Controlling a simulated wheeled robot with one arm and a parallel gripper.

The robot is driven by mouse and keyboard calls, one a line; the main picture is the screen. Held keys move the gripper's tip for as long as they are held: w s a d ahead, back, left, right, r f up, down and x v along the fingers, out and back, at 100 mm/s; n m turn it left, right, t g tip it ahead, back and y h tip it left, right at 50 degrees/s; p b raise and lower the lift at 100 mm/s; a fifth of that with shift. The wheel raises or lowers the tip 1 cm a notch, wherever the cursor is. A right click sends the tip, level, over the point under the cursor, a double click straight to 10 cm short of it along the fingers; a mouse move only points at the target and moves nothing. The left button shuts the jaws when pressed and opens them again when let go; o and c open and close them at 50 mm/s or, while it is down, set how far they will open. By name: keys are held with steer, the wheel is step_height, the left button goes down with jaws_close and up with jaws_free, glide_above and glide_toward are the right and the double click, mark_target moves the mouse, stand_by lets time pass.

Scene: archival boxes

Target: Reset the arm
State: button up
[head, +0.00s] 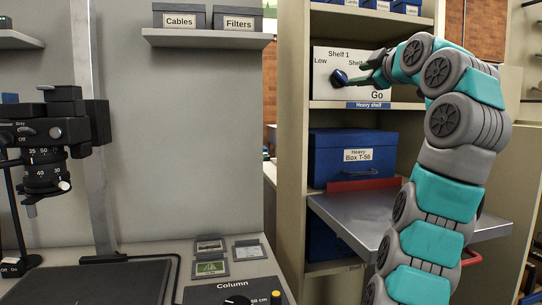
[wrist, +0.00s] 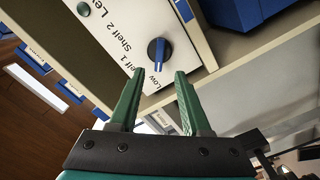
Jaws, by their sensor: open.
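My arm reaches up on the right of the head view, and my gripper (head: 361,76) is in front of a white control panel (head: 340,62) on the shelf unit. In the wrist view my gripper (wrist: 158,97) has two green fingers, spread apart with nothing between them. A blue dial knob (wrist: 159,51) on the panel lies just beyond the fingertips, apart from them. The knob (head: 339,78) also shows in the head view near the "Low" mark. The panel reads "Shelf 1", "Low" and "Go".
Grey boxes (head: 239,18) stand on a wall shelf at left. A workbench (head: 135,247) with equipment is at lower left.

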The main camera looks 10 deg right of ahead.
steer(key=w+a+f+m+g+y, duration=0.1)
steer(key=a+f+m+g+y, duration=0.55)
steer(key=a+f, duration=0.95)
steer(key=s+a+f+g+h, duration=0.1)
steer(key=s+a+f+g, duration=0.1)
steer(key=s+f, duration=0.5)
steer(key=s+a+f+m+g+h+p, duration=0.1)
steer(key=s+a+f+g+h, duration=0.1)
steer(key=s+f, duration=0.5)
steer(key=s+a+f+g+h, duration=0.1)
steer(key=s+a+f+g, duration=0.2)
steer(key=f, duration=0.9)
steer(key=shift+s+a+m+g+h, duration=0.2)
steer(key=shift+s+g, duration=0.3)
steer(key=shift+s, duration=0.7)
steer(key=shift+s+a+m+g+h, duration=0.15)
steer(key=shift+s+g, duration=0.3)
steer(key=shift+s, duration=0.75)
steer(key=s+d+f+m+g+h, duration=0.1)
steer(key=s+f+g, duration=0.1)
steer(key=s+f, duration=0.5)
steer(key=s+d+f+m+g+h, duration=0.1)
steer(key=s+d+f+g, duration=0.1)
steer(key=s+f, duration=0.6)
steer(key=s, duration=0.7)
steer(key=shift+s+d+f+p, duration=0.15)
steer(key=shift+s+f+p, duration=0.05)
steer(key=shift+s+p, duration=0.15)
